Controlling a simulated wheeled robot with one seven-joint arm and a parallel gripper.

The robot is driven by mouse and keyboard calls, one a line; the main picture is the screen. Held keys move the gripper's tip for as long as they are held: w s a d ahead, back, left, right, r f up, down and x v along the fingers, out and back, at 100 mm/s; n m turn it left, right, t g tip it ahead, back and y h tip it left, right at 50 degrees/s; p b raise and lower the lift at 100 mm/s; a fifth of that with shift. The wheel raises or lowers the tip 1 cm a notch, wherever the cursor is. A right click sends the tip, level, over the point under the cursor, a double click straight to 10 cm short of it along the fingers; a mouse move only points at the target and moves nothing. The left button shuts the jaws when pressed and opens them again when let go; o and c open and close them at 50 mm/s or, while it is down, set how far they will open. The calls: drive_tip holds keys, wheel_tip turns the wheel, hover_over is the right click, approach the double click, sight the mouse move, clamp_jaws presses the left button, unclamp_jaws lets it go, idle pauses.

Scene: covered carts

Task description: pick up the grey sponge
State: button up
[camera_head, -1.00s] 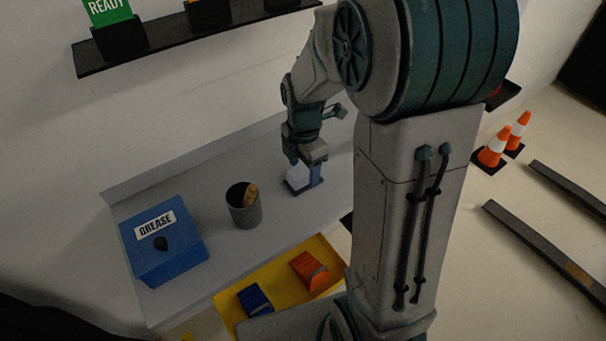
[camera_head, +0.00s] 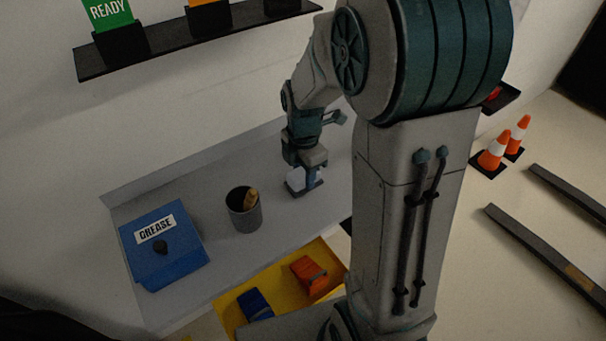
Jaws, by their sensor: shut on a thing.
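My gripper (camera_head: 304,186) is at the end of my arm, pointing down over the grey cart top (camera_head: 285,215), right of the bin. It is shut on a pale grey block (camera_head: 295,179), which looks like the grey sponge. The block shows at the left of the fingers. A dark flat piece shows at the fingertips, and I cannot tell what it is. The fingers partly hide the block, and I cannot tell whether it touches the cart top.
A grey bin (camera_head: 245,216) with a brown item in it stands left of my gripper. A blue GREASE box (camera_head: 170,262) is at the far left. A yellow tray (camera_head: 290,311) holds a blue and an orange item. A dark shelf (camera_head: 150,60) hangs above. Cones (camera_head: 493,152) stand right.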

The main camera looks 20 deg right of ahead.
drive_tip(key=r, duration=0.2)
drive_tip(key=d+r, duration=0.1)
drive_tip(key=r, duration=0.1)
drive_tip(key=shift+s, duration=0.1)
drive_tip(key=s+d+r+b, duration=0.1)
drive_tip(key=s+d+r, duration=0.1)
drive_tip(key=d+r, duration=0.4)
drive_tip(key=d, duration=0.4)
drive_tip(key=shift+s+d+r, duration=0.15)
drive_tip(key=shift+s+d, duration=0.05)
drive_tip(key=shift+s, duration=0.1)
drive_tip(key=o, duration=0.3)
drive_tip(key=shift+c, duration=0.3)
